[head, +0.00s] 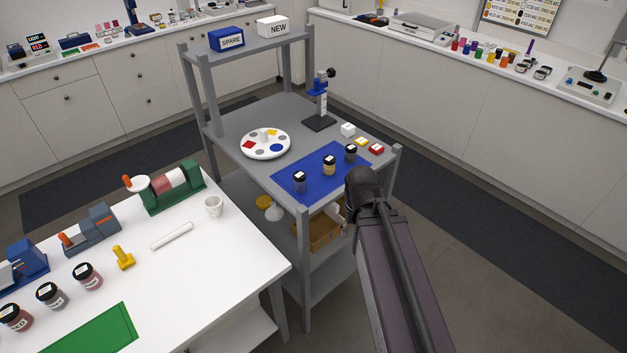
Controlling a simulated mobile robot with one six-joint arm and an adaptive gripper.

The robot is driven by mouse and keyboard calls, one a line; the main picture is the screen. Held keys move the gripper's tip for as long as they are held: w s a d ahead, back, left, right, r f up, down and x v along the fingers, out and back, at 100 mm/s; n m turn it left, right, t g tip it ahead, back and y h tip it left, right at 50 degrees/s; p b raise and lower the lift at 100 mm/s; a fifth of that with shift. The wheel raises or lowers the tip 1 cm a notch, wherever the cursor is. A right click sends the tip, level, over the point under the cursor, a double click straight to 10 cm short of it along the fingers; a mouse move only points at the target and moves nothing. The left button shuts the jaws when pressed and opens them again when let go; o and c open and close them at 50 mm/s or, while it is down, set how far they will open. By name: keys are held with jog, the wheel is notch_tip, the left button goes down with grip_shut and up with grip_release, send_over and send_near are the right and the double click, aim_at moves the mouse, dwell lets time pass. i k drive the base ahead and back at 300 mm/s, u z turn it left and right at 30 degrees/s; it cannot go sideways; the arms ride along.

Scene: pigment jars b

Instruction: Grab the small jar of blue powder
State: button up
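Three small dark-lidded jars stand in a row on a blue mat (315,176) on the grey shelf unit's worktop. The near-left jar (299,184) looks grey-blue. The middle jar (329,167) has a yellowish or tan fill. The far-right jar (350,154) looks dark grey. The powder colours are hard to make out, so I cannot tell for certain which is blue. My arm reaches in from the bottom right, and its dark wrist joint shows just right of the mat's near edge. My gripper's fingers are not visible.
A white round palette (265,144), a small stand (321,108) and small coloured blocks (361,141) share the worktop. Posts (207,90) hold an upper shelf. A white table (205,265) at left carries several items, including three larger jars. A cardboard box (316,233) sits below.

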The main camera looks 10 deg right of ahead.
aim_at(299, 178)
jog(key=z, duration=0.35)
jog(key=k, duration=1.2)
jog(key=u, duration=0.8)
jog(key=i, duration=1)
jog(key=u, duration=0.05)
